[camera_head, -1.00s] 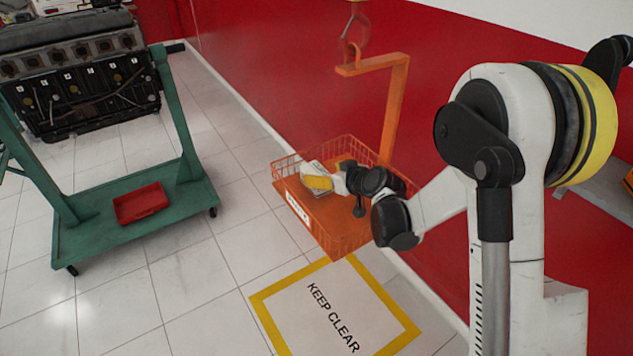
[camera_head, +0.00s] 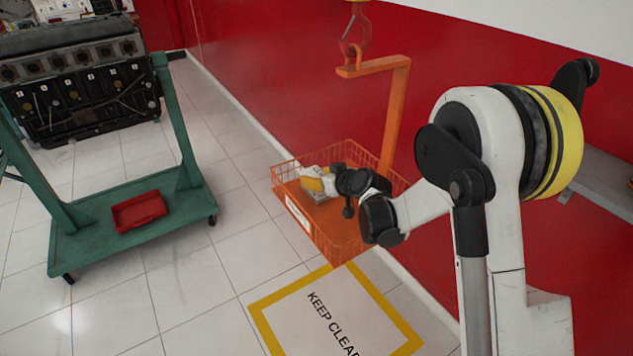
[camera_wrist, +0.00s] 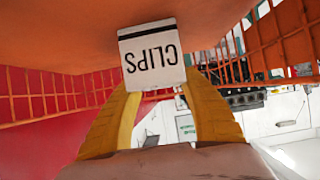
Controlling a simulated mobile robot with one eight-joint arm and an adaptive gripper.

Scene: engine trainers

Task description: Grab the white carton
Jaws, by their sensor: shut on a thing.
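The white carton (camera_wrist: 152,55) carries the printed word CLIPS, upside down in the wrist view, and a black stripe. My gripper (camera_wrist: 160,88) has its two yellow fingers shut on the carton. In the head view, my gripper (camera_head: 316,184) is inside the orange wire basket (camera_head: 340,248), at its left part. There the carton (camera_head: 306,173) shows only as a small pale patch beside the yellow fingers. I cannot tell whether it touches the basket floor.
The basket hangs by an orange arm (camera_head: 400,110) from a red hook (camera_head: 354,45). The red wall is close behind it. A green stand (camera_head: 90,240) with a red tray (camera_head: 138,211) is at left. The floor between is clear, with a KEEP CLEAR marking (camera_head: 300,325).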

